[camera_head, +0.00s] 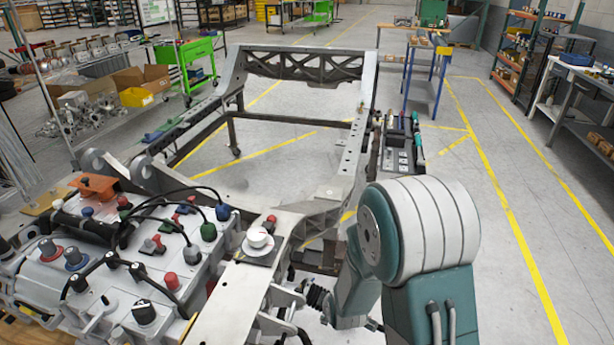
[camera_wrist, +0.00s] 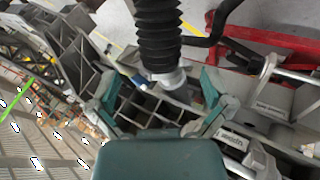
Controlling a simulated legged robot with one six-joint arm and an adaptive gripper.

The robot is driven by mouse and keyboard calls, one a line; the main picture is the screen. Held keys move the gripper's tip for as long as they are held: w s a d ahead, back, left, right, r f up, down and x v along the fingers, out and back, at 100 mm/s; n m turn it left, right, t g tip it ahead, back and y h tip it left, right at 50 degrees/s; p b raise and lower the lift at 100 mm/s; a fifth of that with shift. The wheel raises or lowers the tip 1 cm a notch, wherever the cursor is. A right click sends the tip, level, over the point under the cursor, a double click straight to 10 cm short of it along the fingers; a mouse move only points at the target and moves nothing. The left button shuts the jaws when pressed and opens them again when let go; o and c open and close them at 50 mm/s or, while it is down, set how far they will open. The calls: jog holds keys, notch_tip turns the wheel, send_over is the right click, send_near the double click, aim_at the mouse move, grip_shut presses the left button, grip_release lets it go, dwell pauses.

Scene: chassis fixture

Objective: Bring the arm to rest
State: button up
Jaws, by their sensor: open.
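My arm (camera_head: 420,240), teal with white bands, is folded at the lower right in the head view, beside the chassis. My gripper (camera_wrist: 161,95) shows in the wrist view with its two teal fingers spread apart. No object is gripped between them. A black ribbed bellows (camera_wrist: 158,30) with a light metal end hangs in front of the fingers. I cannot tell whether it touches them. The gripper is not visible in the head view. The grey chassis frame (camera_head: 362,130) stands on the floor in the head view.
A panel with knobs and cables (camera_head: 125,262) is at the lower left. A white round button (camera_head: 258,238) sits on the chassis plate. A tool tray (camera_head: 403,150) adjoins the frame's right side. Free floor (camera_head: 480,215) with yellow lines lies to the right. Red bars (camera_wrist: 262,62) are near the gripper.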

jog(key=s+d+r+m, duration=0.1)
jog(key=s+r+m, duration=0.2)
jog(key=r, duration=0.6)
jog(key=s+d+r+m, duration=0.2)
jog(key=s+r+m, duration=0.1)
jog(key=r, duration=0.6)
jog(key=s+d+r+m+g, duration=0.1)
jog(key=s+r+m, duration=0.2)
jog(key=s+r, duration=0.2)
jog(key=s+d+r+m, duration=0.2)
jog(key=s+r, duration=0.4)
jog(key=s, duration=0.5)
jog(key=shift+s+r+m+g+h, duration=0.2)
jog(key=shift+s+m+g+h, duration=0.2)
jog(key=shift+m, duration=0.4)
